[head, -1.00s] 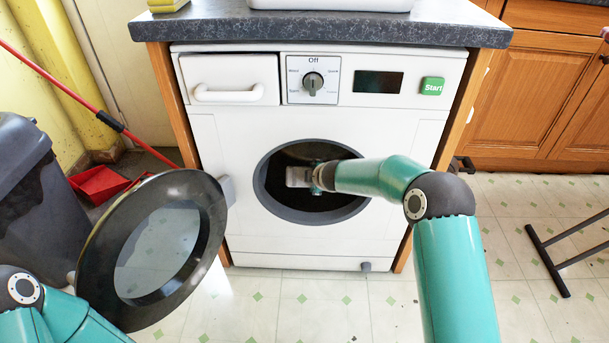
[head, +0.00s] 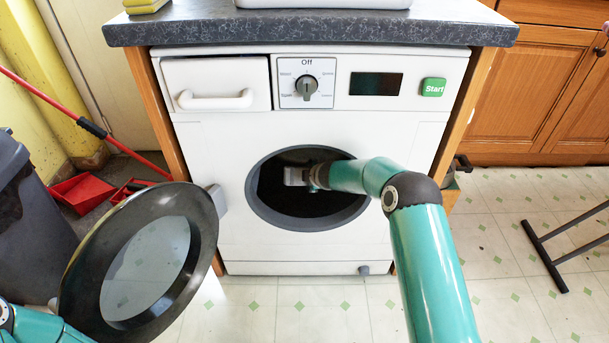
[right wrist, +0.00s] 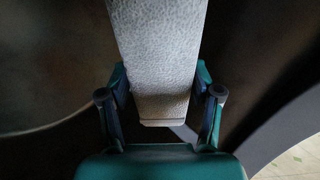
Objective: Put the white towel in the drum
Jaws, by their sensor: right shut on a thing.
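The washing machine (head: 215,140) stands ahead with its round door (head: 75,285) swung open to the left. The dark drum (head: 285,208) shows through the round opening. My right arm reaches in from the right, and my right gripper (right wrist: 160,88) is at the drum opening. It is shut on the white towel (right wrist: 158,45), which looks greyish in the shade and extends away from the fingers in the right wrist view. The towel cannot be made out in the head view. My left gripper is out of view; only part of my left arm shows at the lower left.
The grey rim (head: 262,213) surrounds the opening closely below my right arm. A dark bin (head: 35,215), a red dustpan (head: 80,192) and a red pole (head: 45,98) are at the left. A dark metal stand (head: 543,258) is on the right floor. The worktop (head: 200,30) overhangs the machine.

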